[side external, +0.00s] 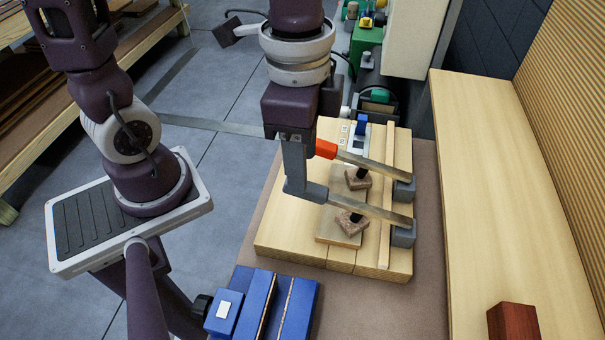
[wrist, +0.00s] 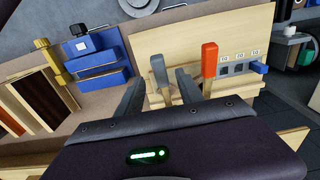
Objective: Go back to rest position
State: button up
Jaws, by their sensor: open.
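My gripper (side external: 300,182) points down at the left side of a pale wooden board (side external: 290,235), with its fingers apart. In the wrist view its two dark fingers (wrist: 159,82) stand on either side of a grey-handled bar (wrist: 158,68). I cannot tell whether they touch it. The same bar (side external: 370,211) lies across the board to a grey end block. A second bar (side external: 372,172), parallel to it, has a red handle (side external: 326,149), also in the wrist view (wrist: 209,60). Small brown blocks (side external: 351,223) sit under the bars. No veneer is clearly identifiable.
A blue vise-like piece (side external: 270,305) stands in front of the board. A labelled strip with a blue knob (side external: 361,124) sits at the board's back. A pale bench (side external: 490,200) with a red-brown block (side external: 514,322) is at right. Open floor (side external: 220,120) lies left.

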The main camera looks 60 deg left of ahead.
jog(key=shift+r, duration=0.7)
jog(key=shift+a, duration=0.1)
jog(key=s+a+r+n+t, duration=0.2)
jog(key=a+n, duration=0.2)
jog(key=a, duration=0.1)
jog(key=s+a+r+n+t, duration=0.2)
jog(key=a+r+n+t, duration=0.1)
jog(key=a+n, duration=0.2)
jog(key=shift+a, duration=0.75)
jog(key=shift+r, duration=0.1)
